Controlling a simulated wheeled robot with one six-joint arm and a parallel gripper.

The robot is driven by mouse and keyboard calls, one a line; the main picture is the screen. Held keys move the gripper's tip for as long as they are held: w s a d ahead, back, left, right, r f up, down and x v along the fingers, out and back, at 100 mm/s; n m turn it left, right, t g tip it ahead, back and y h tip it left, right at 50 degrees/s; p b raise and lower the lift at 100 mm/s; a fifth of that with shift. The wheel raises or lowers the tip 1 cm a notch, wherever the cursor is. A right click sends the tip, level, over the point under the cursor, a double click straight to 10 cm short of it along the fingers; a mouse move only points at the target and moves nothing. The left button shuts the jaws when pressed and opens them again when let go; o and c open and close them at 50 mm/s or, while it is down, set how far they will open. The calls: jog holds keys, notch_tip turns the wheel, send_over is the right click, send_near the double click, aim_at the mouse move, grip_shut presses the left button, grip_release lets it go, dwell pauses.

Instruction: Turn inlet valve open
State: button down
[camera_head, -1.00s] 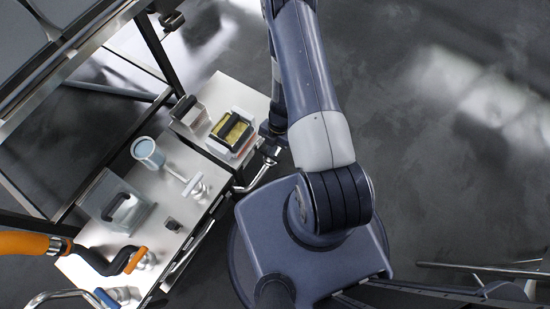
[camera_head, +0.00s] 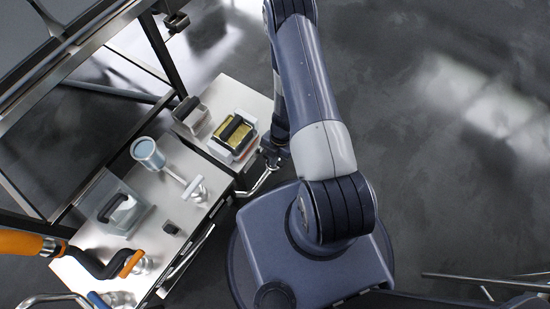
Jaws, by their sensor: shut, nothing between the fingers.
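Several hand valves stand on the steel bench (camera_head: 165,215). One has an orange handle (camera_head: 131,263) beside an orange hose with a dark elbow. One has a blue handle (camera_head: 98,299) at the lower left picture edge. One has a pale grey handle (camera_head: 193,187) near the middle of the bench. I cannot tell which of them is the inlet valve. My gripper (camera_head: 270,158) is small and partly hidden by my arm. It is shut and empty by the bench's right end, close to the curved metal rail and away from the valves.
A light blue cup (camera_head: 148,152), a clear box with a black handle (camera_head: 112,205) and a yellow-topped block with a black grip (camera_head: 234,132) stand on the bench. A metal rail (camera_head: 262,180) curves at its front edge. A dark frame rises behind. Floor on the right is mostly clear.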

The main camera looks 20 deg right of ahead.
jog(key=b+x, duration=0.3)
jog(key=x, duration=0.5)
jog(key=shift+w+d+r, duration=0.15)
jog(key=shift+w+d, duration=0.5)
jog(key=shift+d, duration=0.2)
jog(key=shift+w+d+r, duration=0.2)
jog(key=shift+w+d, duration=0.4)
jog(key=shift+d, duration=0.25)
jog(key=shift+d, duration=0.1)
